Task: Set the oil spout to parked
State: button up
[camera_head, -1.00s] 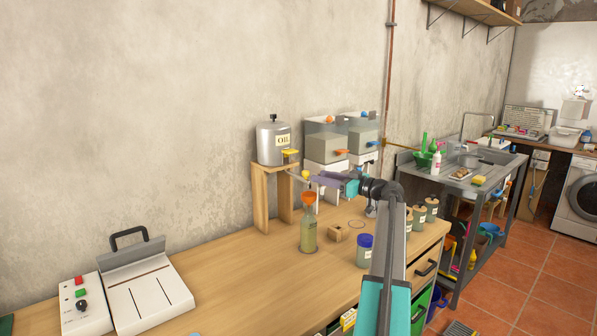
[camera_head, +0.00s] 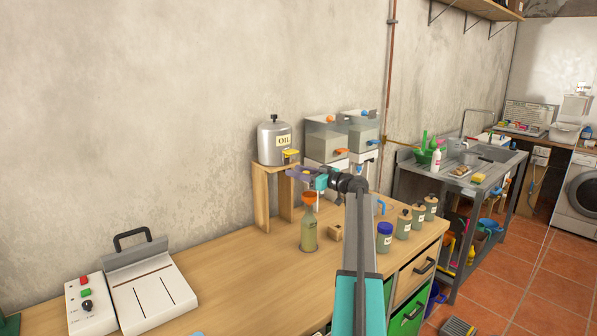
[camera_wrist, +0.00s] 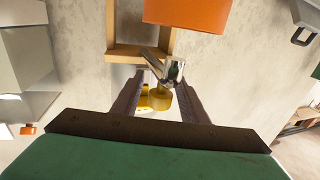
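The grey metal oil can (camera_head: 274,142) stands on a wooden stand (camera_head: 262,195) against the wall. Its yellow tap (camera_head: 291,153) faces the bench; in the wrist view a yellow knob (camera_wrist: 160,98) and a shiny metal spout (camera_wrist: 172,72) show. My gripper (camera_head: 298,174) is just in front of and below the tap. In the wrist view my gripper (camera_wrist: 163,85) is open, with the yellow knob seen between its two fingers and gaps on both sides. Whether a finger touches it, I cannot tell. An orange funnel (camera_wrist: 187,10) shows close by.
A bottle (camera_head: 309,232) with the orange funnel (camera_head: 309,197) stands under my gripper. A small wooden block (camera_head: 335,232) and a blue-lidded jar (camera_head: 384,240) are to its right. Two grey dispensers (camera_head: 325,135) stand behind. The bench's left middle (camera_head: 240,270) is clear.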

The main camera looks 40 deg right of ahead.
grip_shut()
jog(key=shift+s, duration=0.1)
dwell(0.4)
